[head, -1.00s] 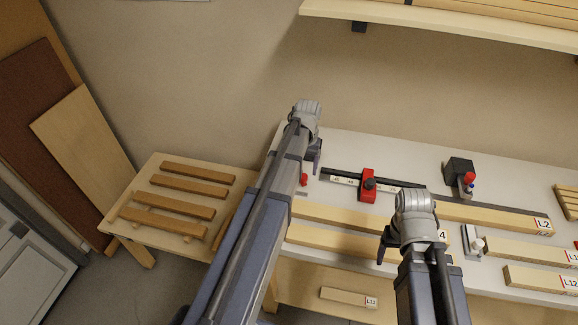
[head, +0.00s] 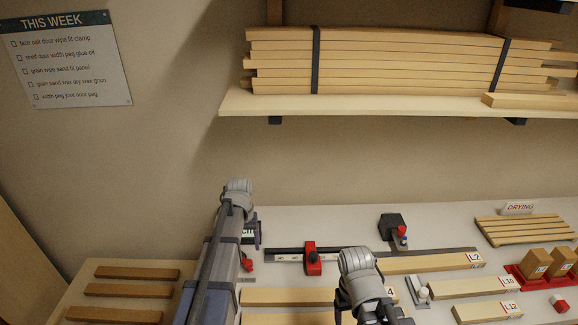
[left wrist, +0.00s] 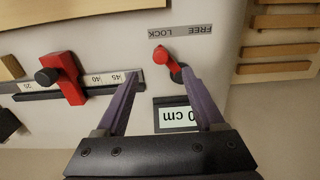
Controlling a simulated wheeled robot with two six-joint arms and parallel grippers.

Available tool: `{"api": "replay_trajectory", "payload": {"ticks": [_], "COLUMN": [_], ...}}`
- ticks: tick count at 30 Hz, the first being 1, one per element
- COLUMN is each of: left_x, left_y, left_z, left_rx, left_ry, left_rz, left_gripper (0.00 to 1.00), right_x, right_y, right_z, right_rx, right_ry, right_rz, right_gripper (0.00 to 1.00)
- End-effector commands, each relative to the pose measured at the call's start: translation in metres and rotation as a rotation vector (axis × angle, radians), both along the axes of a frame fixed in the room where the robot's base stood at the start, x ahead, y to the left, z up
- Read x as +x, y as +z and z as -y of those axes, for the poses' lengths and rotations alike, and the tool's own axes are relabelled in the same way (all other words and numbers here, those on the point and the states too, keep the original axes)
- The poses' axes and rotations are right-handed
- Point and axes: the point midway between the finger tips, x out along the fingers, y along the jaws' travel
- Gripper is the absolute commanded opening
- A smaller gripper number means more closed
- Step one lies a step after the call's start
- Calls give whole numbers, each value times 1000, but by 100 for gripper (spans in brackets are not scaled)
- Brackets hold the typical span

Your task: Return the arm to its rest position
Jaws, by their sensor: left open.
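My left arm comes in from the left in the head view, and its gripper (head: 250,232) is over the left end of the white bench (head: 330,219). In the left wrist view its two purple fingers (left wrist: 158,102) stand apart with nothing held between them. Beyond them are a red lever (left wrist: 166,57) by a "FREE LOCK" label and a small display reading "0 cm" (left wrist: 178,116). My right arm (head: 362,280) shows at the lower middle of the head view; its fingers are mostly hidden, so I cannot see its opening.
A ruled rail with a red clamp (head: 312,259) lies beside the left gripper. Labelled boards (head: 440,263), a dark block (head: 391,226) and a red tray (head: 523,283) are on the bench. A shelf of strapped boards (head: 400,62) hangs above. Slats (head: 128,290) lie on the left side table.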

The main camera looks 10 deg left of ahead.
Motion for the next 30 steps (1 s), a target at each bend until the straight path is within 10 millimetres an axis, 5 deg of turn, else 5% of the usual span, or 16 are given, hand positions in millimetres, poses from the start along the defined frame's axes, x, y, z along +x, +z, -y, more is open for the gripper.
{"api": "replay_trajectory", "payload": {"ticks": [5, 9, 15, 21, 30], "left_x": [-26, -74, -142, -180, -186], "left_y": [-7, -17, -27, -32, -31], "left_z": [49, 119, 188, 217, 222], "left_rx": [11, 36, 72, 95, 100], "left_ry": [-89, -243, -439, -547, -568], "left_rz": [-10, -27, -45, -53, -55], "left_gripper": [70, 70, 70, 70, 70], "right_x": [0, 0, 0, 0, 0], "right_y": [-7, -17, -28, -33, -33], "right_z": [0, 0, 0, 0, 0], "right_rx": [0, 0, 0, 0, 0], "right_ry": [0, -1, -1, -1, -1], "right_rz": [0, 0, 0, 0, 0], "right_gripper": [75, 75, 75, 75, 75]}}
